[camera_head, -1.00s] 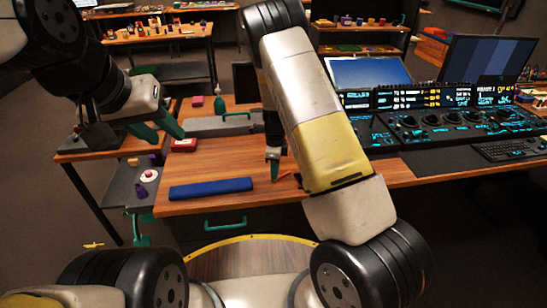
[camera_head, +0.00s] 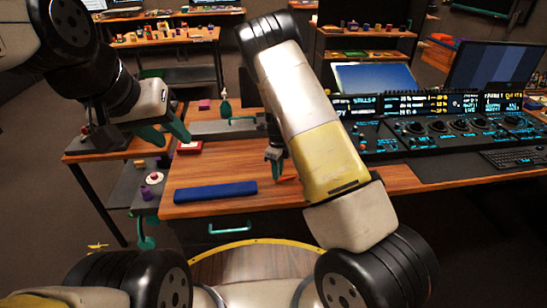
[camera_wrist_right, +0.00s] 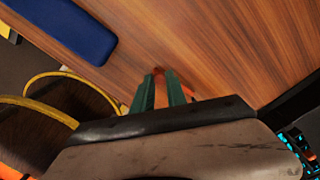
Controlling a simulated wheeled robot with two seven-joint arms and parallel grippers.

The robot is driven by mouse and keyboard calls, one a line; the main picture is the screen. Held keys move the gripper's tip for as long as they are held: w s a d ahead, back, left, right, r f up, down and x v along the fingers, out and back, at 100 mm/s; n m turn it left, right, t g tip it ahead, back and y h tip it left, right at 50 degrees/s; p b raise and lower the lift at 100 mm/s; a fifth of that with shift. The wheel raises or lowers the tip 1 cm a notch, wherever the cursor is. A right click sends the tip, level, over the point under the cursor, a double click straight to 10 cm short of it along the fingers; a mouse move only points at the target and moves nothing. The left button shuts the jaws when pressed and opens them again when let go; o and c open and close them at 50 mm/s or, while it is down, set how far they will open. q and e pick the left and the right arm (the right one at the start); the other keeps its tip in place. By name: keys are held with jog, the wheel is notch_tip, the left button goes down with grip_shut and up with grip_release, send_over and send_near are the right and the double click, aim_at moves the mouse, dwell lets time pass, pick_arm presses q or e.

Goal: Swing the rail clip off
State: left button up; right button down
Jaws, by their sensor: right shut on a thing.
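A small orange piece (camera_head: 287,180) is at the tabletop by my right gripper (camera_head: 276,177); I cannot tell if it is the rail clip. In the right wrist view the orange piece (camera_wrist_right: 187,91) shows beside and between the green fingertips of my right gripper (camera_wrist_right: 160,78). That gripper points down and is shut on the piece, which is partly hidden by the fingers. My left gripper (camera_head: 166,131) hangs open and empty at the table's left side, near a red box (camera_head: 189,147).
A blue bar (camera_head: 215,191) lies at the table's front left, also in the wrist view (camera_wrist_right: 65,25). A grey case (camera_head: 222,128) with a green handle lies behind. A control console (camera_head: 440,125) and keyboard (camera_head: 515,158) fill the right. A side shelf (camera_head: 130,185) stands left.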

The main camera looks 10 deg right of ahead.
jog(key=c, duration=1.3)
grip_release()
jog(key=shift+c, duration=0.2)
jog(key=shift+r, duration=0.1)
notch_tip(320, 180, up, 8)
jog(key=shift+f, duration=0.2)
jog(key=s+d+r+n+t+y, duration=0.1)
jog(key=s+r+n+y, duration=0.1)
jog(key=s+r+n, duration=0.65)
jog(key=s+d+r+n+t+y, duration=0.1)
jog(key=s+r+n, duration=0.25)
jog(key=r, duration=0.95)
jog(key=s+d+r+n+t, duration=0.1)
jog(key=s+r+n, duration=0.3)
jog(key=s, duration=0.5)
jog(key=s+d+r+n+t, duration=0.2)
jog(key=s+r+n+t, duration=0.1)
jog(key=s+n, duration=0.6)
jog(key=shift+s+r+h, duration=0.2)
jog(key=shift+r+h, duration=0.2)
jog(key=shift+r, duration=0.2)
